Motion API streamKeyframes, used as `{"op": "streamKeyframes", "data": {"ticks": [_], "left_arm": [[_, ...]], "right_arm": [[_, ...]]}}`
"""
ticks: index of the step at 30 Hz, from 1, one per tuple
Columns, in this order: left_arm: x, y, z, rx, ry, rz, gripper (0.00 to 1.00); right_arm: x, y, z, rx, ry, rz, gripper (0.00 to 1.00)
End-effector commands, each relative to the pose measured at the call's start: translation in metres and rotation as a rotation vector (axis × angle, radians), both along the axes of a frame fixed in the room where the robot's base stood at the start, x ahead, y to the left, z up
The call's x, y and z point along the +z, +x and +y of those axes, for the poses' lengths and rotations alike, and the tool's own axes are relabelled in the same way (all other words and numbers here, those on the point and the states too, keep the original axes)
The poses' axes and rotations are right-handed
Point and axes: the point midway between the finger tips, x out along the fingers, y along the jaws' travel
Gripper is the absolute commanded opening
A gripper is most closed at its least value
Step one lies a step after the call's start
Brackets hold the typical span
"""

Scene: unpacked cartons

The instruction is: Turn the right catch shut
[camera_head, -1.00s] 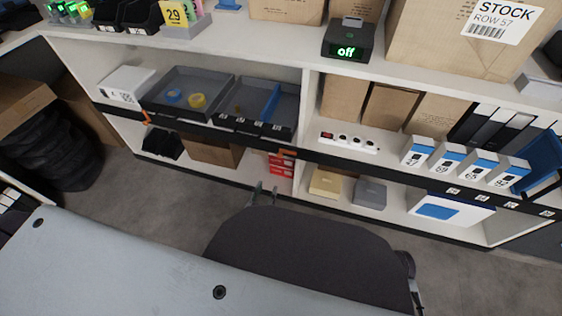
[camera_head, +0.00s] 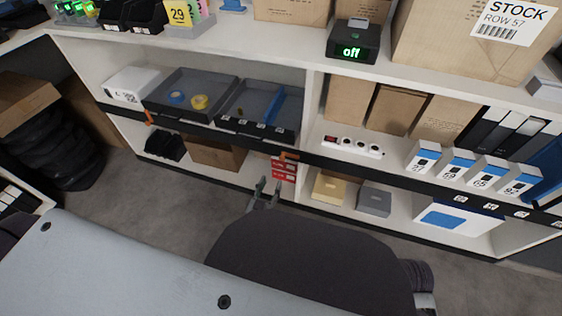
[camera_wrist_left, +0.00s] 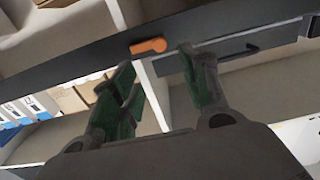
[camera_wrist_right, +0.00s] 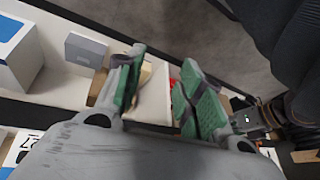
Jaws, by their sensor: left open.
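The right catch (camera_head: 289,155) is a small orange lever on the dark rail by the shelf divider. It lies roughly along the rail and also shows in the left wrist view (camera_wrist_left: 148,46). My left gripper (camera_head: 265,186) is open and empty, just below and in front of this catch, apart from it. In the left wrist view its spread green-padded fingers (camera_wrist_left: 160,75) point toward the rail. My right gripper (camera_wrist_right: 160,85) is open with nothing between its fingers, above the lower shelf area. Its fingers are not clearly seen in the head view.
Another orange catch (camera_head: 149,118) stands more upright at the left end of the rail. Dark trays (camera_head: 190,95) sit behind the rail. Red boxes (camera_head: 283,170) lie on the lower shelf near my left gripper. Blue-and-white boxes (camera_head: 457,165) stand at the right. Bare floor (camera_head: 130,205) lies in front.

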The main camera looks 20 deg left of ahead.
Motion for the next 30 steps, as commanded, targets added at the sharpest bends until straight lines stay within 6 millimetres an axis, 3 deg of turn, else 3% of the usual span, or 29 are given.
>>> {"op": "streamKeyframes", "data": {"ticks": [30], "left_arm": [[-0.001,0.103,-0.003,0.001,-0.001,-0.002,0.45]], "right_arm": [[-0.069,0.005,0.017,-0.037,0.106,-0.093,0.38]]}}
